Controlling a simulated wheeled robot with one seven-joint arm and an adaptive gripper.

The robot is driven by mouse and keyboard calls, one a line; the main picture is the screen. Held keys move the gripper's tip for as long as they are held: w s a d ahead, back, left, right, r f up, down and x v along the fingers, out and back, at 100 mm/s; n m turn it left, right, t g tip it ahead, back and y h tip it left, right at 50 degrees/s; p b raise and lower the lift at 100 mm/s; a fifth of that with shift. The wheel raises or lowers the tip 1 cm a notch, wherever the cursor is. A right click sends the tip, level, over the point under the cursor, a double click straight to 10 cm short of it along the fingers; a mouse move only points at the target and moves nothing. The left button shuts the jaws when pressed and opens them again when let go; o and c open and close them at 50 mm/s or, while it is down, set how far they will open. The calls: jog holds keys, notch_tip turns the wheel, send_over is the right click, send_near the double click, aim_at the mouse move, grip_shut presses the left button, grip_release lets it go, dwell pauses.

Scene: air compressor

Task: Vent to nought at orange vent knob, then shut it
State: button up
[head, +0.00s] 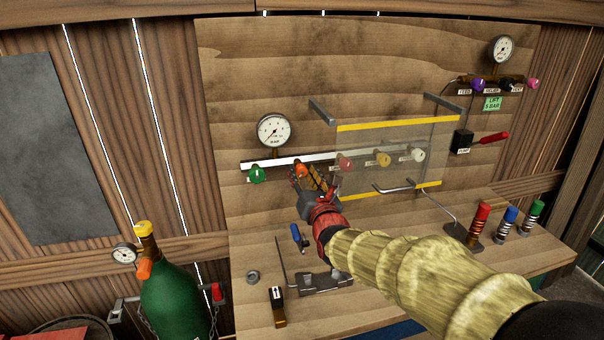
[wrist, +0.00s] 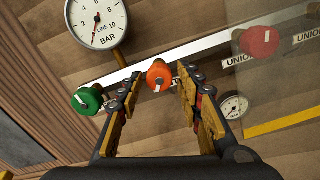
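The orange vent knob (head: 301,170) sits on a white rail on the wooden board, with a white mark on its face. In the wrist view the knob (wrist: 159,76) lies between the tips of my gripper (wrist: 160,82). The fingers are apart, with a gap on each side of the knob; I cannot tell how deep it sits between them. In the head view my gripper (head: 314,180) is just below and right of it. The line gauge (wrist: 97,20) has its needle pointing down, near the low end of the scale. The gauge (head: 273,131) stands above the rail.
A green knob (head: 257,174) is left of the orange one. A clear guard panel (head: 400,140) with yellow edges stands right of my gripper, before the red knob (head: 345,164), yellow knob (head: 383,159) and white knob (head: 417,154). Tools lie on the bench (head: 360,315) below.

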jog(key=shift+s, duration=0.1)
jog(key=v, duration=0.5)
jog(key=shift+s+d+r, duration=0.1)
jog(key=shift+s+d, duration=0.05)
jog(key=shift+s, duration=0.25)
dwell(0.3)
